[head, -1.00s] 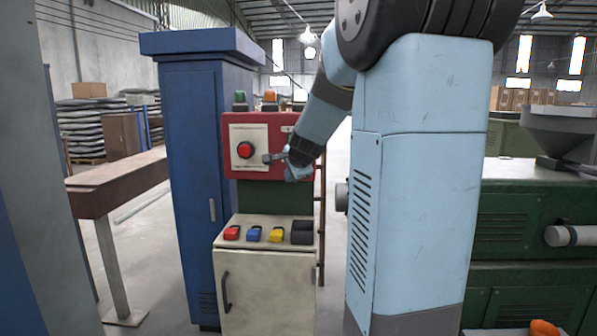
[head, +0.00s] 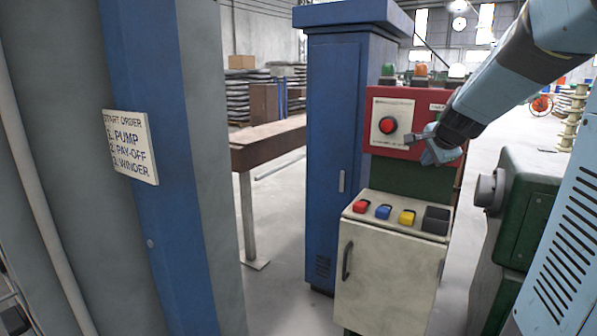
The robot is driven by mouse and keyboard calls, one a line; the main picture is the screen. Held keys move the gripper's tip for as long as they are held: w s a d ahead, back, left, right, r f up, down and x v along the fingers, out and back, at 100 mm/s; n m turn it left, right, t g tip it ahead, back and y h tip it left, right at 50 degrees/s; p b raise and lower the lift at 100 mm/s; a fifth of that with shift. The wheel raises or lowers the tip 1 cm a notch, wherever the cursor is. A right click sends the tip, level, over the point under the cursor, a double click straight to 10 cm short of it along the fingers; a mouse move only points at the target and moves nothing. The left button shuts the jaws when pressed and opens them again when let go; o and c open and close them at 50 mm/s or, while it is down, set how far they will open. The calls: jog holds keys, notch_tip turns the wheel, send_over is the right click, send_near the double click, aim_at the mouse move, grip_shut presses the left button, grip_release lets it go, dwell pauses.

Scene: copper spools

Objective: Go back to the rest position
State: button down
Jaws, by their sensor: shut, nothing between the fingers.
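My gripper (head: 424,137) is at the end of my light blue arm, in the right half of the head view. Its fingers are shut and empty. They point left in front of the red control panel (head: 404,157), to the right of the round red button (head: 388,125) on its pale plate. They look apart from the button, but I cannot tell whether they touch the panel. The arm reaches in from the upper right.
A cream cabinet (head: 385,270) with red, blue and yellow switches stands below the panel. A tall blue cabinet (head: 335,150) stands behind it. A blue post with a start-order sign (head: 130,147) is close at left. Green machinery (head: 525,220) is at right. Bare floor shows between.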

jog(key=s+a+n+g+y, duration=0.2)
jog(key=s+a+n, duration=0.6)
jog(key=s+a, duration=0.45)
jog(key=s+a+f+n+g, duration=0.1)
jog(key=s+n, duration=0.3)
jog(key=s, duration=0.4)
jog(key=s+a+f+n, duration=0.1)
jog(key=s+n, duration=0.2)
jog(key=s, duration=0.6)
jog(key=shift+f+n+g+h, duration=0.4)
